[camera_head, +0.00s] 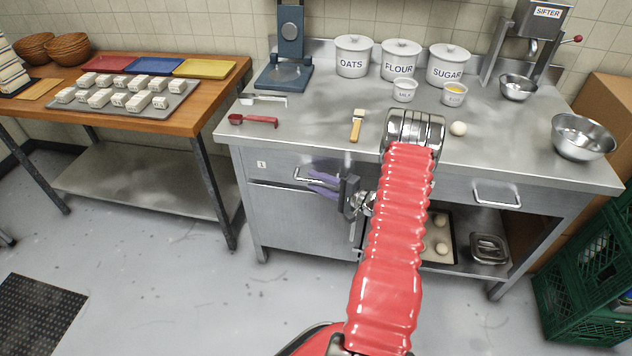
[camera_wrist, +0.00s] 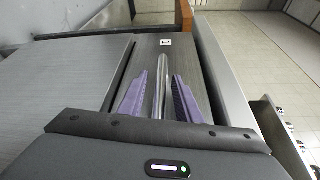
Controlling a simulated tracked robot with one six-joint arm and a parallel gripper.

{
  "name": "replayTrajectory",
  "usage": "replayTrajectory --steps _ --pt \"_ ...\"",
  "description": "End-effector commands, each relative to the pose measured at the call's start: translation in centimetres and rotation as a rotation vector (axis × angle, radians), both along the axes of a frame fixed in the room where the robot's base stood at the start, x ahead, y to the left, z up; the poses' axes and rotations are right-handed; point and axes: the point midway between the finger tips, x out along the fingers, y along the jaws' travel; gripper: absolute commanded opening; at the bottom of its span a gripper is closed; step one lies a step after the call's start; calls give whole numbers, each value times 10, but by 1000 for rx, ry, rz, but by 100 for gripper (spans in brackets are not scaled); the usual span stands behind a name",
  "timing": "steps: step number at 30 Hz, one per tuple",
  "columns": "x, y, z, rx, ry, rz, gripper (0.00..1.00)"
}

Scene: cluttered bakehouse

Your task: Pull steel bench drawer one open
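Bench drawer one (camera_head: 270,162) is at the left under the steel worktop. Its front bears a small "1" label, which also shows in the wrist view (camera_wrist: 166,42). The drawer looks shut. Its bar handle (camera_head: 304,175) is partly hidden by my gripper. My gripper (camera_head: 312,181) is at the drawer front, with two purple fingers pointing at it. In the wrist view the fingers stand apart, one on each side of the handle (camera_wrist: 159,82), with gaps visible between the fingers and the bar.
A steel cupboard front (camera_head: 300,218) is below the drawer. Another drawer with a handle (camera_head: 497,196) is at the right, above an open shelf. The worktop (camera_head: 330,115) holds canisters, bowls and a red scoop (camera_head: 254,121).

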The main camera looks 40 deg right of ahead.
Motion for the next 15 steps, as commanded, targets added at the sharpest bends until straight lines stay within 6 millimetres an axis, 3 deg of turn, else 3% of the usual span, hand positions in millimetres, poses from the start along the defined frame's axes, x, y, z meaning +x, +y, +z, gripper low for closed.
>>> replayTrajectory --steps 11,15 --pt "5 2 0 1 0 1 30" --pt "5 2 0 1 0 1 20"
